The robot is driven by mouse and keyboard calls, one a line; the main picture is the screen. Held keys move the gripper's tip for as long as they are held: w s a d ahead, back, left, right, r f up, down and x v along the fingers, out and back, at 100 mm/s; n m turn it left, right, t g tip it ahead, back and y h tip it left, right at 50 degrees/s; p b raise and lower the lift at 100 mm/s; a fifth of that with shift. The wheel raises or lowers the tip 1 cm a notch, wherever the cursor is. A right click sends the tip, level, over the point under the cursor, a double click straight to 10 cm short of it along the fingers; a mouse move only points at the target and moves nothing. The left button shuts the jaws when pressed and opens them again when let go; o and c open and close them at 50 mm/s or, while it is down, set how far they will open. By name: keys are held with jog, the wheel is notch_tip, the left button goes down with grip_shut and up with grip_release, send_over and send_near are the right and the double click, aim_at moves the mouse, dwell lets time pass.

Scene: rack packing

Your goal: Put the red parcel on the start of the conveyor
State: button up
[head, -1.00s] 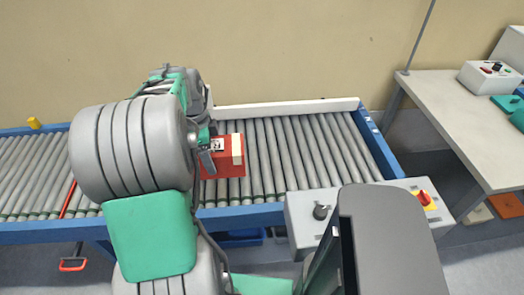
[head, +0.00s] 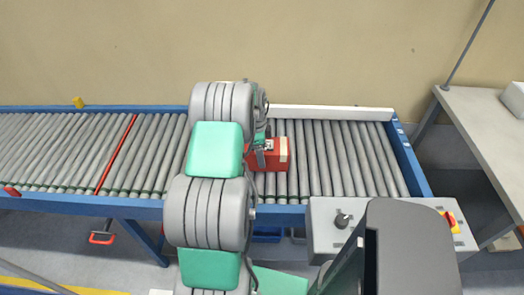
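The red parcel (head: 270,162), a red box with a pale strip on its right end and a white label on top, sits on the grey rollers of the conveyor (head: 325,160), right of the red line across the belt. My arm stands in front of it and hides its left part. My gripper (head: 261,150) is at the parcel's top left, largely hidden behind my arm. A dark finger shows against the parcel; I cannot tell whether the fingers grip it.
A grey control box (head: 385,222) with a knob and a red-and-yellow switch is fixed at the conveyor's front right. A white guide rail (head: 330,112) runs along the back edge. A table (head: 490,130) stands at the right. Rollers left of my arm are clear.

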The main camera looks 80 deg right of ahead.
jog(key=o, duration=1.9)
jog(key=shift+f, duration=0.1)
jog(key=shift+o, duration=0.2)
